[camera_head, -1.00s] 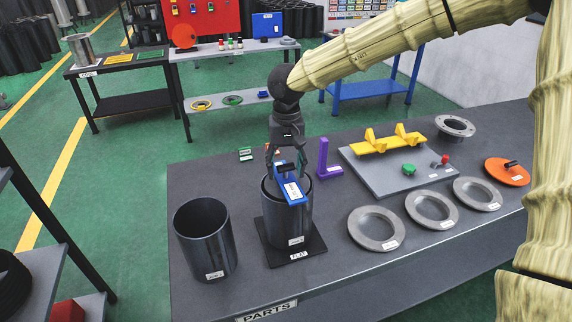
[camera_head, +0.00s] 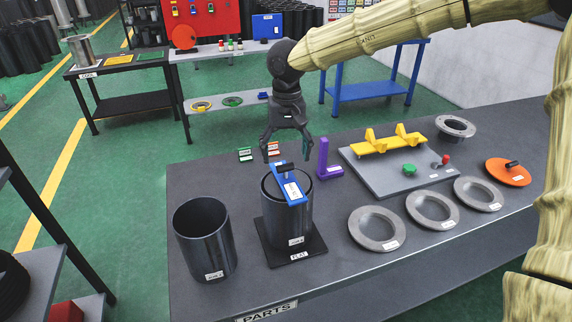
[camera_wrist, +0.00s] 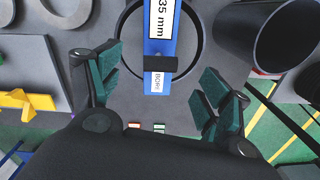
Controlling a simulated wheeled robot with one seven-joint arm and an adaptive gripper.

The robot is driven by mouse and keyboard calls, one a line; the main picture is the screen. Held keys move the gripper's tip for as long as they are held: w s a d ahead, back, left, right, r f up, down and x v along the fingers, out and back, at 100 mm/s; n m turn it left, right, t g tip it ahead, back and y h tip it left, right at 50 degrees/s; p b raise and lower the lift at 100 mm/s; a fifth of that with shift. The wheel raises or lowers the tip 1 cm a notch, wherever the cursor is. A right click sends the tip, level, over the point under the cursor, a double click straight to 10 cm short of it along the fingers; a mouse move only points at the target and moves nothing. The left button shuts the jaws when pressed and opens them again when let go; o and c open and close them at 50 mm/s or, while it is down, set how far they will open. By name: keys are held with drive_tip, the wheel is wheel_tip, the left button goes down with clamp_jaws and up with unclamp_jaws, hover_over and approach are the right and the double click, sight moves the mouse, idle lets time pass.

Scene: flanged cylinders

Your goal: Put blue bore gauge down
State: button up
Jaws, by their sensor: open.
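The blue bore gauge (camera_head: 290,187) lies across the open top of a dark cylinder (camera_head: 287,222). The cylinder stands upright on a black plate labelled FLAT (camera_head: 298,256). In the wrist view the blue gauge (camera_wrist: 160,50) spans the cylinder's round rim, with its black handle toward me. My gripper (camera_head: 286,157) is open and empty above the gauge, apart from it. In the wrist view its two green-padded fingers (camera_wrist: 160,88) are spread wide on either side of the gauge's near end.
A second dark cylinder (camera_head: 205,238) stands left of the plate. A purple bracket (camera_head: 326,160) stands close behind on the right. Several grey flanges (camera_head: 377,228) lie to the right. A grey board (camera_head: 395,170) carries a yellow cradle (camera_head: 388,141).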

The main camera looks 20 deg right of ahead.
wheel_tip(320, 180, up, 8)
drive_tip(key=b, duration=0.1)
drive_tip(key=shift+f, duration=0.2)
drive_tip(key=shift+w+d, duration=0.1)
